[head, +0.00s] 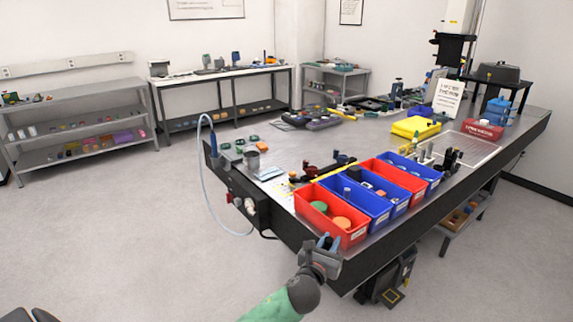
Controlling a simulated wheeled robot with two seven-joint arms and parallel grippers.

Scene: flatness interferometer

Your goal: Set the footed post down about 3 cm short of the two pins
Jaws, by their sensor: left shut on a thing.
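My left gripper (326,243) is at the near end of the long table, in front of the near red bin. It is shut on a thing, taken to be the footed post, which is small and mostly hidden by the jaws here. I cannot make out the post's foot or whether it touches anything. The two pins cannot be told apart for sure among the small upright parts on the table. My right gripper is not in view.
The long table (280,150) carries a row of bins: a red bin (352,238), a blue bin (378,212) and more behind. Several small upright parts (428,153) stand beyond the bins. A yellow case (415,127) lies further back. The table's middle left has bare room.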

